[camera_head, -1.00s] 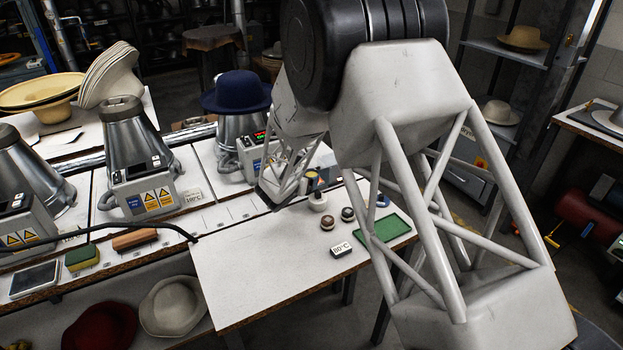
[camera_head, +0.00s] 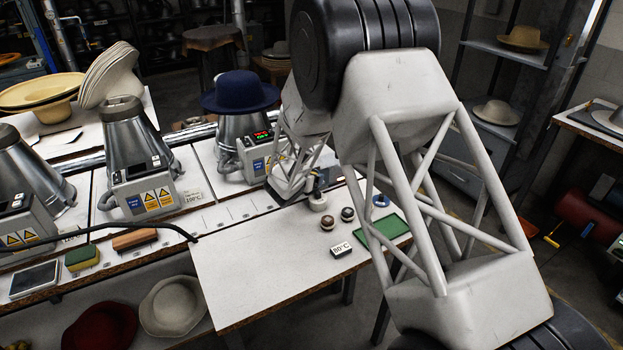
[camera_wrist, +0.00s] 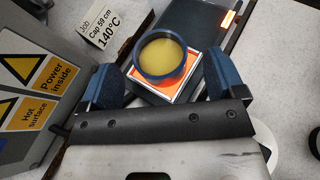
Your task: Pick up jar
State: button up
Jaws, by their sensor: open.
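In the wrist view, a round jar (camera_wrist: 163,58) with a dark blue rim and yellow contents stands over an orange and white square (camera_wrist: 183,90). My gripper (camera_wrist: 161,77) is open, with one blue-padded finger on each side of the jar. Gaps show between the jar and both fingers, so it is not gripped. In the head view, my gripper (camera_head: 292,190) is low over the back of the white bench, beside the machine under the blue hat. I cannot make out this jar there; my arm hides that area.
A grey machine with warning labels (camera_wrist: 38,85) stands close on the left in the wrist view. A job card (camera_wrist: 104,27) and a dark flat panel (camera_wrist: 190,28) lie behind the jar. A green tray (camera_head: 389,230) and small round items sit at the bench's right.

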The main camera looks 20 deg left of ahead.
jog(key=shift+x, duration=0.85)
jog(key=shift+c, duration=0.3)
jog(key=c, duration=1.2)
jog(key=shift+o, duration=0.2)
notch_tip(320, 180, up, 10)
jog(key=shift+d, duration=0.1)
